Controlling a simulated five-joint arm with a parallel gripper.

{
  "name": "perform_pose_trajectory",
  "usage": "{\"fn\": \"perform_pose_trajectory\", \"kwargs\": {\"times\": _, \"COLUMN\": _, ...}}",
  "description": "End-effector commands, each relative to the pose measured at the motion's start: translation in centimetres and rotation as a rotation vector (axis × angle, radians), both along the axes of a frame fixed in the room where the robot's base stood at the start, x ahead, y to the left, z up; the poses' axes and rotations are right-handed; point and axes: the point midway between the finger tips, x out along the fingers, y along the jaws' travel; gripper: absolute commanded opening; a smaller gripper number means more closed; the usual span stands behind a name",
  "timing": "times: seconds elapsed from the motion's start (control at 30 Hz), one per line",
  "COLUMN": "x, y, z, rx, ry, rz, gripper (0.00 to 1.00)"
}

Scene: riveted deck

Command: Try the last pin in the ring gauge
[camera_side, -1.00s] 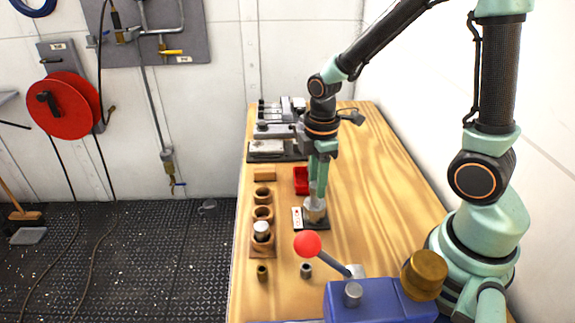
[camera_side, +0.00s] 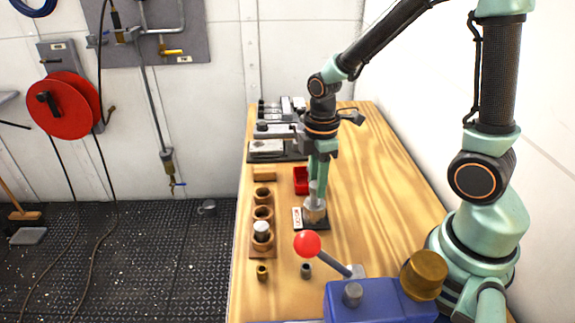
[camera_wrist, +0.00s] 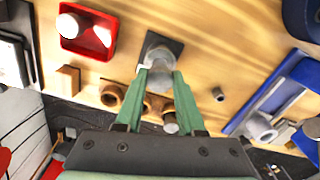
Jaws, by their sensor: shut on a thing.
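My gripper (camera_side: 317,184) is shut on a grey metal pin (camera_side: 314,199) and points straight down. The ring gauge (camera_side: 314,215) stands on a small dark base plate, directly below the pin. In the wrist view my fingertips (camera_wrist: 160,73) are over the gauge's dark plate (camera_wrist: 170,46), with the pin between them. The pin's lower end is at the gauge, but I cannot tell how deep it sits in the bore. A red tray (camera_side: 301,181) lies behind the gauge; the wrist view shows two pale pins (camera_wrist: 68,26) in this tray.
Two small fittings lie in front. A blue press with a red-knobbed lever (camera_side: 307,244) stands in the foreground. Table right of the gauge is clear.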

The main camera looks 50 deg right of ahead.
Motion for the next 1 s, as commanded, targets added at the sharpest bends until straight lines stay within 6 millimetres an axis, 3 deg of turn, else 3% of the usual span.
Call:
{"fn": "perform_pose_trajectory", "kwargs": {"times": 0.6, "x": 0.1, "y": 0.0, "z": 2.9, "rx": -0.001, "ry": -0.003, "rz": 0.000, "gripper": 0.00}}
{"fn": "perform_pose_trajectory", "kwargs": {"times": 1.0, "x": 0.0, "y": 0.0, "z": 3.2, "rx": -0.001, "ry": -0.001, "rz": 0.000, "gripper": 0.00}}
